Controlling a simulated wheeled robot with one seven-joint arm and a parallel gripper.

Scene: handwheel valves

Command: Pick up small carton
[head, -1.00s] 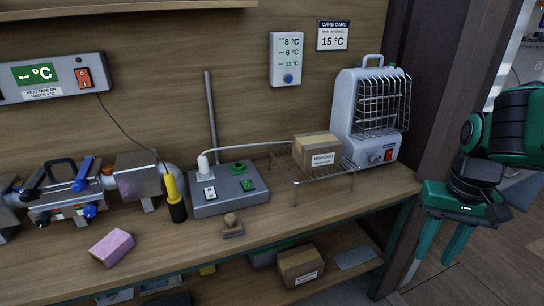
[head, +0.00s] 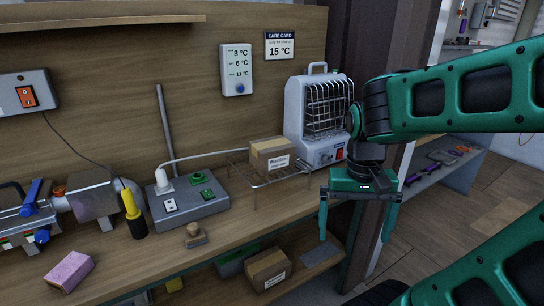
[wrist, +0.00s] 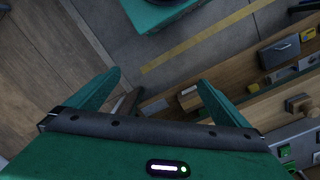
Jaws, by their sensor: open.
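A brown carton with a white label (head: 271,154) sits on a wire rack (head: 262,182) on the bench, in front of the heater. A second labelled brown carton (head: 268,268) stands on the lower shelf under the bench. I cannot tell from size alone which is the small one. My gripper (head: 356,238) is open and empty, fingers pointing down, in front of the bench's right end. It is to the right of both cartons and apart from them. In the wrist view my gripper (wrist: 159,79) has nothing between its fingers; a small brown labelled box (wrist: 188,99) shows just beyond the right finger.
A white heater (head: 318,115) stands behind my gripper at the bench's right end. A grey switch box (head: 188,205) with a white cable, a wooden stamp (head: 195,236), a yellow-black tool (head: 133,213) and a pink block (head: 68,271) are farther left. Floor is clear at right.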

